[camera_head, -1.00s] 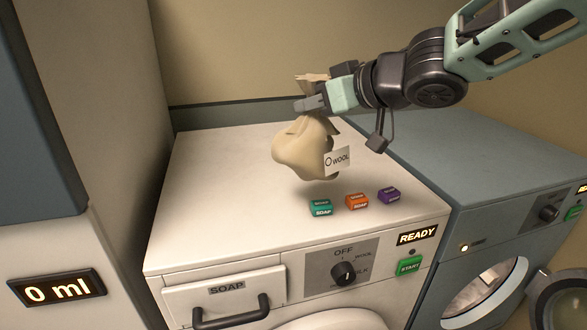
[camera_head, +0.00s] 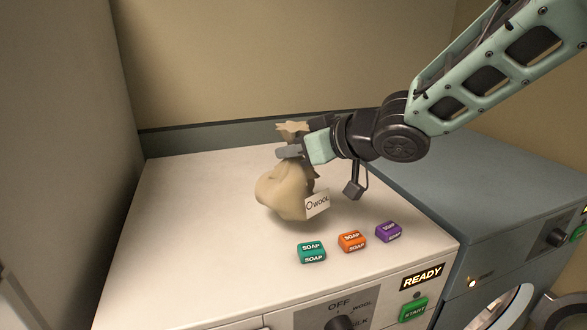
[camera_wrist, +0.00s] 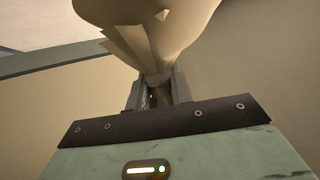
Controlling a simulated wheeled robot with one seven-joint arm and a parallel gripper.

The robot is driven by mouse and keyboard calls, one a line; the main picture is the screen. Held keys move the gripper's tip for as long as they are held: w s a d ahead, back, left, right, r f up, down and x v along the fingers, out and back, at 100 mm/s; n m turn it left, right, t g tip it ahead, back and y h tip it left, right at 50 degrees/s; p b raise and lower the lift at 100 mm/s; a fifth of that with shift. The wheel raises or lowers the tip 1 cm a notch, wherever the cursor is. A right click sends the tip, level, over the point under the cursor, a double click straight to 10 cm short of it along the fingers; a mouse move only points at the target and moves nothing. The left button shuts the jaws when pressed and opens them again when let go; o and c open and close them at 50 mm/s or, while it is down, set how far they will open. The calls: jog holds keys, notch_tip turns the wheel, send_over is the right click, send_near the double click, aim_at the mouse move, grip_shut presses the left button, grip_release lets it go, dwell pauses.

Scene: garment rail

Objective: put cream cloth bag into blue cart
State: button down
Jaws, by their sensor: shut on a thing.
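The cream cloth bag (camera_head: 283,190) with a WOOL tag (camera_head: 317,204) hangs from my gripper (camera_head: 292,148) over the white washing machine's top. My gripper is shut on the bag's gathered neck. In the wrist view my gripper's fingers (camera_wrist: 158,90) pinch the neck, and the bag (camera_wrist: 150,25) spreads out beyond them. I cannot tell whether the bag's bottom touches the machine top. The blue cart is not in view.
Teal (camera_head: 311,252), orange (camera_head: 351,241) and purple (camera_head: 388,231) soap boxes sit on the white machine (camera_head: 190,230) in front of the bag. A blue-grey machine (camera_head: 440,190) stands at the right. A wall rises behind. The machine top's left part is clear.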

aim_at(294, 165)
jog(key=shift+f, duration=1.65)
jog(key=c, duration=1.2)
grip_release()
jog(key=shift+c, duration=0.2)
jog(key=shift+r, duration=0.2)
jog(key=v, duration=1.2)
